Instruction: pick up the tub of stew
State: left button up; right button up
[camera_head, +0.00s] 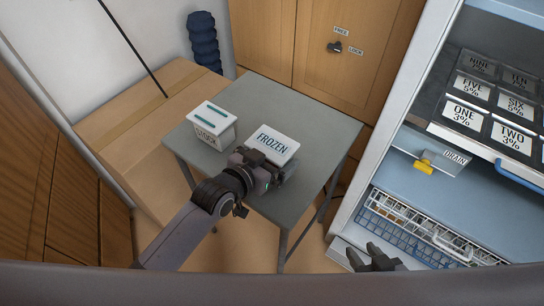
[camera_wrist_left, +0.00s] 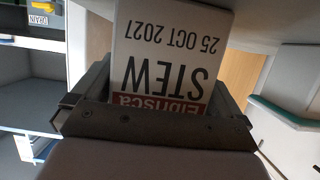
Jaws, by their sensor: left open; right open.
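A white tub with a lid marked FROZEN (camera_head: 273,141) stands on the grey table in the head view. In the left wrist view a white tub face (camera_wrist_left: 172,45) reads STEW and 25 OCT 2027, upside down; it appears to be the same tub. My left gripper (camera_head: 266,168) is at the near side of the FROZEN tub. In the left wrist view its open jaws (camera_wrist_left: 155,95) lie on either side of the stew tub's lower part in the picture; whether they touch it I cannot tell. My right gripper (camera_head: 370,258) is open and empty at the bottom, before the freezer.
A second white tub marked STOCK (camera_head: 212,124), with teal stripes on its lid, stands left of the FROZEN tub on the grey table (camera_head: 318,135). An open freezer (camera_head: 460,195) with numbered panels, a wire basket and a yellow DRAIN plug is at right. Cardboard boxes (camera_head: 135,110) are at left.

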pick_arm(q)
jog(key=c, duration=1)
jog(key=shift+r, duration=0.15)
jog(key=shift+c, duration=0.5)
